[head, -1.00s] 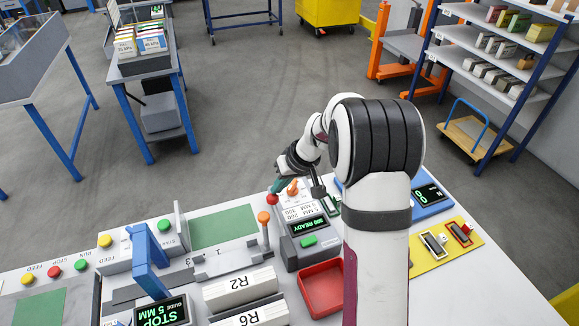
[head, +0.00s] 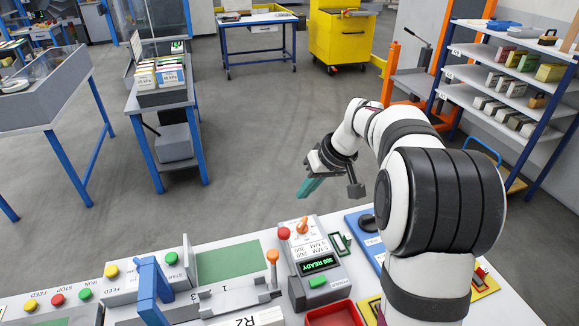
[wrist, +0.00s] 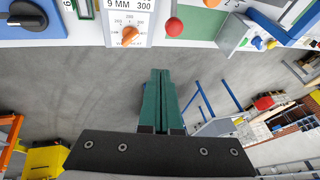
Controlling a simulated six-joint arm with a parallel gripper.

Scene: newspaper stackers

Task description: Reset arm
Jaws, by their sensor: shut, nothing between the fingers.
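My gripper (head: 309,187) hangs in the air past the far edge of the workbench, above the grey floor, in the head view. Its teal fingers point down and to the left. In the wrist view the two fingers (wrist: 160,100) lie together, shut with nothing between them. In the wrist view the orange knob (wrist: 129,34) and red button (wrist: 174,27) are beyond the fingertips.
A red tray (head: 335,316) sits at the bench front. A green pad (head: 228,262) and a blue bracket (head: 151,285) are to the left. A blue panel (head: 364,225) with a black knob is to the right. Shelves (head: 505,75) and a yellow bin (head: 340,38) stand behind, beyond open floor.

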